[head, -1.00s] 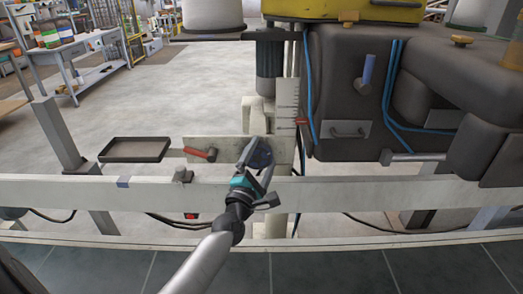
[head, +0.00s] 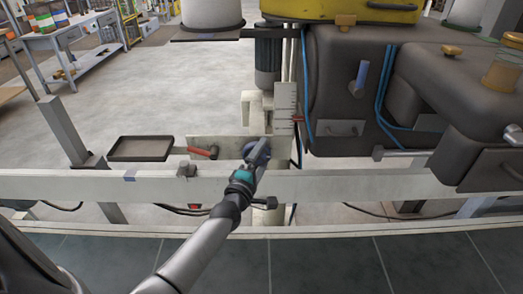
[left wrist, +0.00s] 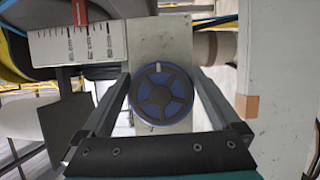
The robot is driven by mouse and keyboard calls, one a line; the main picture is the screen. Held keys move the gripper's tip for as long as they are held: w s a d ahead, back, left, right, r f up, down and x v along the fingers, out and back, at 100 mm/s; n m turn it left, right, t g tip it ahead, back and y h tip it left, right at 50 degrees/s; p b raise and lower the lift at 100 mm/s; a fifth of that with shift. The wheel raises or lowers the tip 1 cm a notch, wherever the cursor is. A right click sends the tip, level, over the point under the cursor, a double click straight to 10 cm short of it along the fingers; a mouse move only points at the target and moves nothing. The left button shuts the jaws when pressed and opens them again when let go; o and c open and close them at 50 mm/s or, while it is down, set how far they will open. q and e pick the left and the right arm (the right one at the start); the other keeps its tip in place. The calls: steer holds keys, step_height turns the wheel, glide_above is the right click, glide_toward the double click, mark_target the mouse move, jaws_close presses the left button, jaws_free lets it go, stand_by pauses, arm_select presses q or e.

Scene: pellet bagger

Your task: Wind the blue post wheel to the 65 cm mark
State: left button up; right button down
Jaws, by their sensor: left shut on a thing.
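The blue post wheel (left wrist: 161,95) fills the middle of the left wrist view, with a pale mark near its top rim. It also shows in the head view (head: 257,150), partly covered by my gripper. My left gripper (left wrist: 161,82) has a finger on either side of the wheel and is shut on its rim. A white scale plate (head: 286,101) stands on the post above the wheel, with a red pointer (head: 298,119) by its lower right edge. The scale (left wrist: 60,44) shows in the left wrist view too, its figures too small to read. My right gripper is out of view.
A pale rail (head: 400,183) runs across in front of the post. A dark tray (head: 140,149) and a red-handled tool (head: 204,152) lie left of the wheel. The bulky dark machine body (head: 340,90) stands close on the right. Open floor lies behind on the left.

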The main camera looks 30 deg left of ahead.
arm_select(q)
steer(key=m+g+p, duration=0.1)
steer(key=m+p, duration=0.2)
steer(key=p, duration=0.3)
steer(key=shift+m+g, duration=0.4)
steer(key=m+p, duration=0.1)
steer(key=p, duration=0.1)
steer(key=m+g+p, duration=0.1)
steer(key=p, duration=0.1)
steer(key=shift+s+a+f+m+y, duration=0.1)
steer(key=shift+f+m+y, duration=0.2)
steer(key=shift+m, duration=0.1)
steer(key=shift+m+g+p, duration=0.5)
steer(key=shift+p, duration=0.4)
steer(key=shift+s+a+f+m+g+y+p, duration=0.15)
steer(key=shift+f+m+g+y+p, duration=0.2)
steer(key=shift+m+y+p, duration=0.45)
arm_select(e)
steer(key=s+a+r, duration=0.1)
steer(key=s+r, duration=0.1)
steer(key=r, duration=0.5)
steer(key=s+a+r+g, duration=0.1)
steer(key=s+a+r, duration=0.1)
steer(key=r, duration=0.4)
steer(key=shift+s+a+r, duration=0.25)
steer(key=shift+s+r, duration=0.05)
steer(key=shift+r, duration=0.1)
arm_select(q)
steer(key=o, duration=0.9)
steer(key=shift+o, duration=0.2)
